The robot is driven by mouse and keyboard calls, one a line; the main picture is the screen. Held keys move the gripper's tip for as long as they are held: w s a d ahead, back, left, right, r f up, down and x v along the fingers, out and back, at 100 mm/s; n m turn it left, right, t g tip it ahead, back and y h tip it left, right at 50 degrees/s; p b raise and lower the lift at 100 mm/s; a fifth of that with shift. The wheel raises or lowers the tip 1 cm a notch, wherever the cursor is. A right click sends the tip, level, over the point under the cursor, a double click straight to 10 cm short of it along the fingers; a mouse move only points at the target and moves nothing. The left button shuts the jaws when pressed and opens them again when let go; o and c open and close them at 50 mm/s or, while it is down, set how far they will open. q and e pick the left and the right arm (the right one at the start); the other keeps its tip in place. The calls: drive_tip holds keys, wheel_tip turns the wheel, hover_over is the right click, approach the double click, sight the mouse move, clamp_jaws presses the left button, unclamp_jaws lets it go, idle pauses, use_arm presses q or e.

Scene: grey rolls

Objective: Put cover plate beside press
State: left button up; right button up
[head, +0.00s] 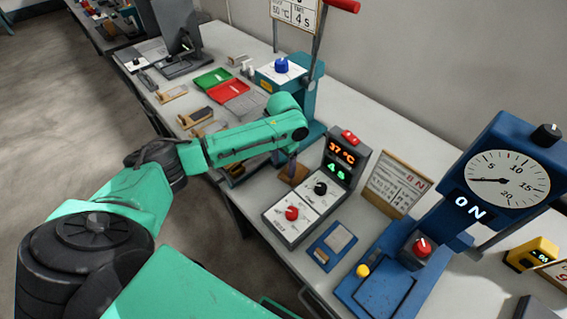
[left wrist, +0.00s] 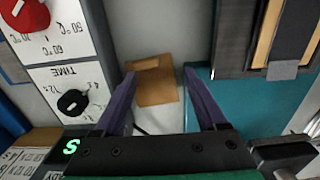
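A flat brown plate (head: 294,173), likely the cover plate, lies on the bench between the teal press (head: 312,95) and the grey control box (head: 322,185). In the left wrist view the brown plate (left wrist: 158,88) shows between and beyond my fingers. My left gripper (head: 288,165) points down over it; in the left wrist view the left gripper (left wrist: 158,80) has its two purple fingers well apart with nothing held. Part of the plate is hidden by the gripper in the head view. My right gripper is not in view.
The control box, with red and black knobs, stands close beside the plate. A blue press with a dial (head: 503,178) stands at the right. A blue plate (head: 333,246) lies before it. Red (head: 229,90) and green (head: 211,78) trays lie farther back.

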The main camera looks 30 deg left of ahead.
use_arm(q)
drive_tip(key=shift+r, duration=0.2)
wheel_tip(320, 180, up, 13)
drive_tip(key=b, duration=0.1)
drive_tip(key=shift+f, duration=0.2)
drive_tip(key=shift+f, duration=0.1)
